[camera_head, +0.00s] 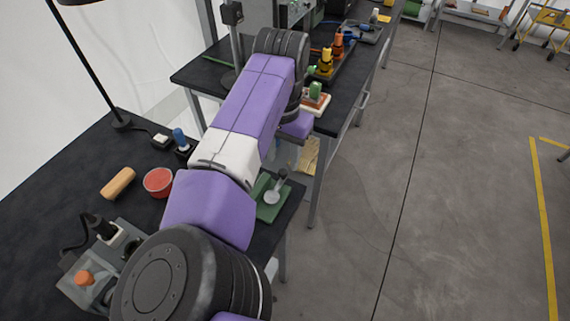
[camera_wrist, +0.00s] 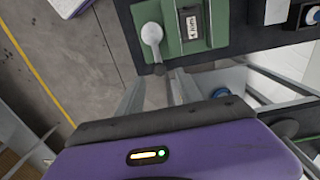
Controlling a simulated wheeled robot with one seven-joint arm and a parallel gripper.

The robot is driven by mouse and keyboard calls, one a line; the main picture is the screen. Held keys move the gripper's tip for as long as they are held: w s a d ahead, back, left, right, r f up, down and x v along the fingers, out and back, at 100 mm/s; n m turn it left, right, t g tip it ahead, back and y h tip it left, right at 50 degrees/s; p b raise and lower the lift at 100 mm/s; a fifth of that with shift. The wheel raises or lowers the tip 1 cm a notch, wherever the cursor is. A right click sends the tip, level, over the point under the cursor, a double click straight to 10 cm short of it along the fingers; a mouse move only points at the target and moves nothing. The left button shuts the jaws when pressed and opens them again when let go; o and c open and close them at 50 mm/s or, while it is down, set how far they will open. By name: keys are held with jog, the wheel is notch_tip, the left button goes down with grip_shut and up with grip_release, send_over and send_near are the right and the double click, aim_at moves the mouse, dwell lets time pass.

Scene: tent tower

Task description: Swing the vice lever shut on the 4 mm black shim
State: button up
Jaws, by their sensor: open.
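The green vice (camera_head: 268,203) stands at the near bench's right edge; its green base (camera_wrist: 211,38) is at the top of the wrist view. Its pale grey lever (camera_wrist: 152,34) has a round hub and a dark knob (camera_wrist: 160,70) sticking out past the bench edge. A small black block with a pale label, seemingly the shim (camera_wrist: 193,22), lies in the vice beside the lever; the label is hard to read. My gripper (camera_wrist: 158,92) is open, its grey fingers either side of the space just below the knob. Contact cannot be told. My arm hides part of the vice in the head view.
The near bench (camera_head: 45,205) also holds a red bowl (camera_head: 158,182), a tan cylinder (camera_head: 118,183) and a blue-handled item (camera_head: 181,140). A second bench (camera_head: 345,85) with several tools stands beyond a gap. Open floor (camera_head: 450,200) lies to the right.

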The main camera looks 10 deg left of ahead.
aim_at(283, 170)
jog(key=shift+f, duration=2.05)
grip_shut()
